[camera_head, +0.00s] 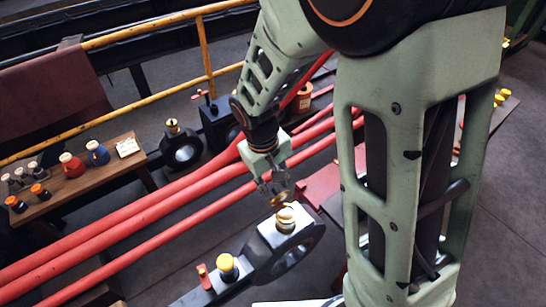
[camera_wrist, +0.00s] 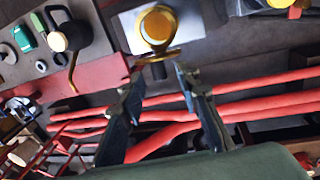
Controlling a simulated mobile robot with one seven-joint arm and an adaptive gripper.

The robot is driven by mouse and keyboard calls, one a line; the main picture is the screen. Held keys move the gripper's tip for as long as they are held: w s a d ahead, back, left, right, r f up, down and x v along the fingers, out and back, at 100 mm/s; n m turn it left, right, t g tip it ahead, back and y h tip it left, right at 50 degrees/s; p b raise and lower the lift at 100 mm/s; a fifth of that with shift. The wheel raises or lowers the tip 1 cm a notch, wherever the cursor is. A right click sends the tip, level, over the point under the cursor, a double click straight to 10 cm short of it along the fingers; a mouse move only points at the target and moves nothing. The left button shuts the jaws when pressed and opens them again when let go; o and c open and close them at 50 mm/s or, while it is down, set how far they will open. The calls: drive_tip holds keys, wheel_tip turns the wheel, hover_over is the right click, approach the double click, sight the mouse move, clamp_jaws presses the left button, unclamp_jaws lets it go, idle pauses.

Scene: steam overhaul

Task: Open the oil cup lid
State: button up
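The oil cup (camera_head: 286,220) is a small brass-coloured cup on top of a grey metal block at the lower middle of the head view. In the wrist view the cup (camera_wrist: 158,24) shows as a round golden shape at the top. A thin brass disc (camera_wrist: 158,57), which looks like its lid, shows nearly edge-on beside the cup, just beyond my fingertips. My gripper (camera_head: 276,192) is close above the cup. In the wrist view my gripper (camera_wrist: 158,78) has its two fingers apart with nothing clearly clamped between them. Contact with the disc cannot be told.
Long red rods (camera_head: 150,215) run diagonally behind the block. A yellow-capped cup (camera_head: 227,266) and a red valve (camera_head: 204,277) stand to the left. A wooden bench (camera_head: 95,180) with bottles and cans is at the left. A yellow rail (camera_head: 207,50) stands behind.

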drive_tip(key=shift+f, duration=0.25)
clamp_jaws()
drive_tip(key=shift+w, duration=0.1)
drive_tip(key=shift+w+a+f+g+h+p, duration=0.35)
drive_tip(key=shift+w+g+h+p, duration=0.25)
drive_tip(key=shift+g+p, duration=0.35)
drive_tip(key=shift+w+a+f+g+h+p, duration=0.2)
drive_tip(key=shift+w+a+g+h+p, duration=0.3)
drive_tip(key=shift+g+p, duration=0.4)
drive_tip(key=shift+d, duration=0.15)
